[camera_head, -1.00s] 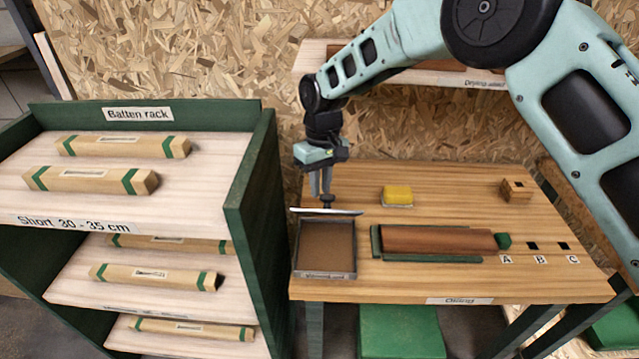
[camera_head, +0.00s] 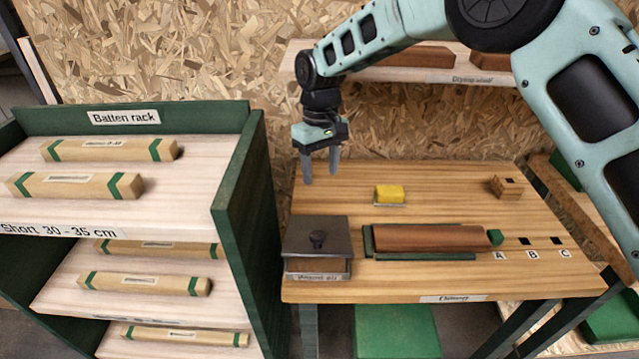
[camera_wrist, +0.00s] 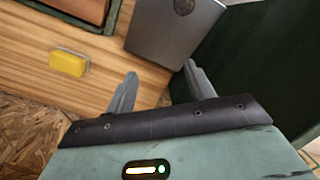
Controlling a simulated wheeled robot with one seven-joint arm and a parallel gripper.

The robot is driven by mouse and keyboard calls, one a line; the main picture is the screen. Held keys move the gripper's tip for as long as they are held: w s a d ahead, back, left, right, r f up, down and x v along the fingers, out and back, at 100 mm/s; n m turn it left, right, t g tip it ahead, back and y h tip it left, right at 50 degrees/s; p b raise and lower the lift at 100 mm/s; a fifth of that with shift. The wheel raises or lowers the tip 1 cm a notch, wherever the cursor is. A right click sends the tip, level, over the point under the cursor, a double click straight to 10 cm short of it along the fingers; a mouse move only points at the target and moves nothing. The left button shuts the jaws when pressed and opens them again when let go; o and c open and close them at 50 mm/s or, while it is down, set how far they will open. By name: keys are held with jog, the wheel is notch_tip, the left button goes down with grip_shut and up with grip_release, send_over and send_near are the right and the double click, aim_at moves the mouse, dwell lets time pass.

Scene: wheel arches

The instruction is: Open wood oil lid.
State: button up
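The wood oil tray (camera_head: 319,277) stands at the bench's left front corner. Its dark grey lid (camera_head: 296,232) lies over most of it, knob (camera_head: 317,238) upward. A brown strip of the inside shows along the front; I cannot tell whether the lid is flat or tilted. The lid also shows in the wrist view (camera_wrist: 165,35), with its knob at the top edge (camera_wrist: 184,5). My gripper (camera_head: 320,177) is open and empty, above and behind the lid, apart from it. Its spread fingers show in the wrist view (camera_wrist: 160,70).
A yellow sponge (camera_head: 389,193) and a wooden block (camera_head: 507,187) lie further back. A brown batten (camera_head: 435,238) lies in a green holder right of the tray. The batten rack (camera_head: 240,185) stands close on the left. A drying shelf (camera_head: 440,75) hangs behind my arm.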

notch_tip(320, 180, up, 8)
jog(key=w+b, duration=0.1)
jog(key=shift+a+f, duration=0.15)
jog(key=shift+f, duration=0.05)
